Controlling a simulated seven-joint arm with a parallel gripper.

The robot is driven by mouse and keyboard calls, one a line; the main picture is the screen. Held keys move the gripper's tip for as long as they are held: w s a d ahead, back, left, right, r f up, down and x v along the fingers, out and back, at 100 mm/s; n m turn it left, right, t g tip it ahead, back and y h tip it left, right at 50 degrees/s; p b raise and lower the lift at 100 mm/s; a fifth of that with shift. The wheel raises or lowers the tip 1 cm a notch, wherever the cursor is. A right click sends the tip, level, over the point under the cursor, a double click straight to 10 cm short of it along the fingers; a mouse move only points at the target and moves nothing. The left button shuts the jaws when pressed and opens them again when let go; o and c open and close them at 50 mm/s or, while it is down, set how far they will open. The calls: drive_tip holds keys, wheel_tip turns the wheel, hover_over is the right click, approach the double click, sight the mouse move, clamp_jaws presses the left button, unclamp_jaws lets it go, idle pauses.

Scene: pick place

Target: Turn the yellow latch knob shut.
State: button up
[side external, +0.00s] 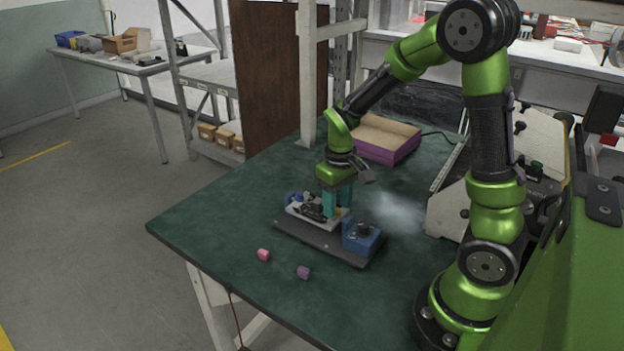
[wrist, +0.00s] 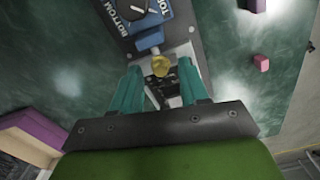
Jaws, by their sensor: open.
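The yellow latch knob (wrist: 160,65) shows in the wrist view, small and rounded, on a light plate by black fittings. My gripper (side external: 337,208) points down over the fixture board (side external: 318,240) in the side external view. Its teal fingers are open. In the wrist view the knob appears in the gap between the fingertips; I cannot tell if either finger touches it. The knob is not distinguishable in the side view, where the fingers cover that area. The angle of the knob is too small to read.
A blue box (wrist: 167,36) with a dial marked TOP and BOTTOM sits on the board beside the knob. A pink block (side external: 263,255) and a purple block (side external: 303,272) lie in front on the green table (side external: 215,225). A purple-sided tray (side external: 385,155) stands behind.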

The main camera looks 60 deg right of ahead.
sight(337, 209)
drive_tip(key=shift+f, duration=0.3)
clamp_jaws()
drive_tip(key=shift+m, duration=1.6)
unclamp_jaws()
wheel_tip(337, 209, up, 17)
